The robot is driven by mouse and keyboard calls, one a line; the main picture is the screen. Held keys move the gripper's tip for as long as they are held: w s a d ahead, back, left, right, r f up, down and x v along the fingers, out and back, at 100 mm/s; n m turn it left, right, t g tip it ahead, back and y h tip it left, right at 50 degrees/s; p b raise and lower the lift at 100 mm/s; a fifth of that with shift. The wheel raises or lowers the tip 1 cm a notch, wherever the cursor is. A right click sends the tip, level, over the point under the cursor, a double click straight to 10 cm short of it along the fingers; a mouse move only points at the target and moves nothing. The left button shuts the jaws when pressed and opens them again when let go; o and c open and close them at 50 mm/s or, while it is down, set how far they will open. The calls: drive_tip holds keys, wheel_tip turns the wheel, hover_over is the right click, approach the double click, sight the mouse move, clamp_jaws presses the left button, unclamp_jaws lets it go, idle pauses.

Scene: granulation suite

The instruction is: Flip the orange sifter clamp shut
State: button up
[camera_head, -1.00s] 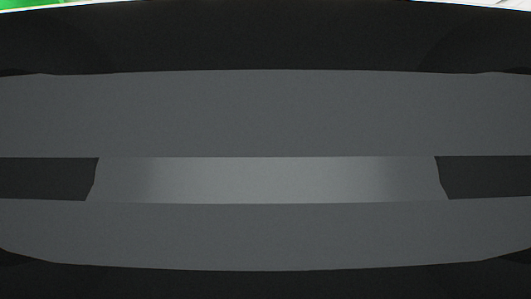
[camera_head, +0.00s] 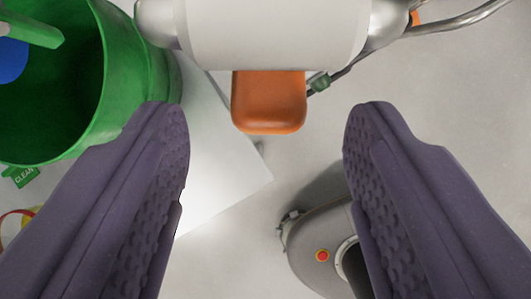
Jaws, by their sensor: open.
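The orange sifter clamp (camera_head: 268,103) shows at the upper middle as a rounded orange flap. It hangs below a pale cylindrical housing (camera_head: 270,35), which hides its upper end. My gripper (camera_head: 267,112) is open, with one purple textured finger on each side of the picture. The clamp appears between the two fingertips, with clear gaps on both sides. Neither finger visibly touches it, and I cannot tell how far it is from the fingers in depth.
A green bin (camera_head: 95,130) stands at upper left, with a blue item (camera_head: 12,60) inside and a green "CLEAN" tag (camera_head: 22,176) beside it. A metal pipe (camera_head: 460,27) runs at upper right. A white flat panel (camera_head: 215,185) lies below. Pale floor shows at right.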

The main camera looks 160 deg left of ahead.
drive_tip(key=p+v, duration=0.1)
drive_tip(key=v, duration=0.3)
